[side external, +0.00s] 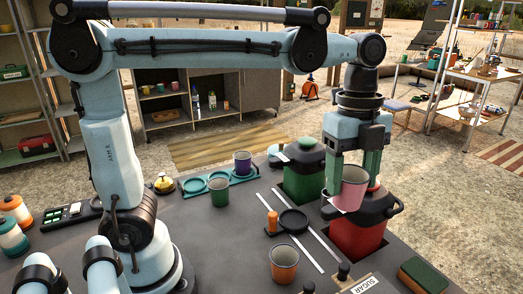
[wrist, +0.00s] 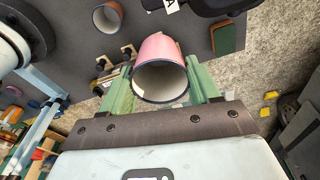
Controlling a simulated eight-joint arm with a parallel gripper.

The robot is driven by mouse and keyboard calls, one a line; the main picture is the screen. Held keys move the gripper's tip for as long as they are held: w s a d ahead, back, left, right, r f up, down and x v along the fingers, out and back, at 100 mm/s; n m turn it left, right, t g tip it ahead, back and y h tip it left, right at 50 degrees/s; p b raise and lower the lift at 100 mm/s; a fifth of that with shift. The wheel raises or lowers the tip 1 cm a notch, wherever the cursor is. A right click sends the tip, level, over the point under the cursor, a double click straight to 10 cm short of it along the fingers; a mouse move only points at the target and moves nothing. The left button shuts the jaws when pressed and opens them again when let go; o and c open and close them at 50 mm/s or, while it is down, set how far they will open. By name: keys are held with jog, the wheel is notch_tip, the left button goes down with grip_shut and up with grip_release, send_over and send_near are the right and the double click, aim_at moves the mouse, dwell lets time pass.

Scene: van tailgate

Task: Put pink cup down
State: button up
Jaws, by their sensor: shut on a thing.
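The pink cup (side external: 349,192) is held in the air in the side view, upright or nearly so, in front of the red container. My gripper (side external: 353,176) is shut on it, with green fingers at either side of the cup. In the wrist view the pink cup (wrist: 162,48) sits between the two green fingers (wrist: 160,78), with its dark rim and pale inside facing the camera. The cup's underside is clear of the dark tabletop (side external: 215,245); its exact height is hard to tell.
A red container (side external: 357,238) and a green container (side external: 303,172) stand close by. A terracotta cup (side external: 284,265) stands at the front. A black round dish (side external: 293,220) lies mid-table. A green-brown block (side external: 423,274) lies at right.

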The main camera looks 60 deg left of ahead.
notch_tip(320, 180, up, 4)
jog(key=a, duration=0.1)
jog(key=m, duration=0.1)
send_over(294, 221)
notch_tip(294, 221, down, 10)
jog(key=shift+f, duration=5.65)
jog(key=shift+f, duration=0.1)
jog(key=o, duration=0.8)
